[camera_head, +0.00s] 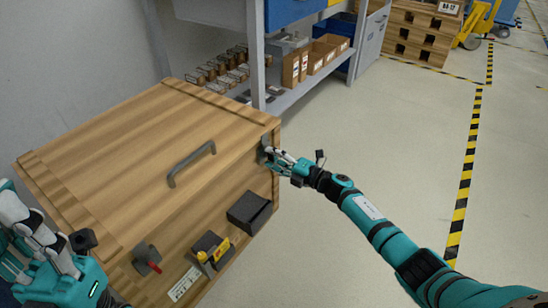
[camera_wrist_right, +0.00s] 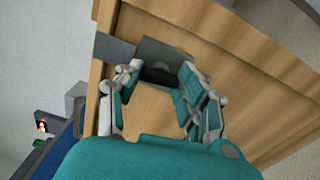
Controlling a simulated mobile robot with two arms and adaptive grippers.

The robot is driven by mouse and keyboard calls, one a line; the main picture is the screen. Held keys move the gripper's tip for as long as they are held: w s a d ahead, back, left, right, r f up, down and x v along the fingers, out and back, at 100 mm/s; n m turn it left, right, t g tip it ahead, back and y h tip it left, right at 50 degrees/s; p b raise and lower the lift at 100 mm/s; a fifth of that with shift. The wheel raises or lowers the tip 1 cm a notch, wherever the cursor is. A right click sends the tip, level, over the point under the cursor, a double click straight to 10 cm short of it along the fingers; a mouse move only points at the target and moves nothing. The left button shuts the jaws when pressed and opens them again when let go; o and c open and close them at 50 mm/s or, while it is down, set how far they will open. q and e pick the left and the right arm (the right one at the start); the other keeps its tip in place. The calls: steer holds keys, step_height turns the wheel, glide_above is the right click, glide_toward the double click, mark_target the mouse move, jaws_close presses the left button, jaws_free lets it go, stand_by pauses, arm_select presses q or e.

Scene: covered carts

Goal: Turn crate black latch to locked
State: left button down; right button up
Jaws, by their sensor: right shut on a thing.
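The wooden crate (camera_head: 110,150) stands at the left with a grey handle on its lid. My right gripper (camera_head: 270,154) is at the crate's right-hand side, just below the lid edge, at a grey latch plate (camera_head: 264,146). In the right wrist view the fingers (camera_wrist_right: 158,76) are closed around the black latch (camera_wrist_right: 160,75), in front of the grey plate (camera_wrist_right: 115,49). The fingers partly hide the latch, so its exact angle is unclear. My left gripper (camera_head: 22,225) is at the lower left, beside the crate; its finger opening cannot be made out.
The crate's front carries a red lever (camera_head: 153,266), a yellow-handled fitting (camera_head: 215,251) and a black box (camera_head: 249,211). A shelf unit (camera_head: 257,55) with small cartons (camera_head: 295,68) stands close behind the crate. The floor (camera_head: 400,150) to the right is clear.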

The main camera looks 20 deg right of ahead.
steer(key=shift+d, duration=0.1)
steer(key=o, duration=1.2)
steer(key=shift+c, duration=0.2)
steer(key=v, duration=1.2)
steer(key=shift+d, duration=0.1)
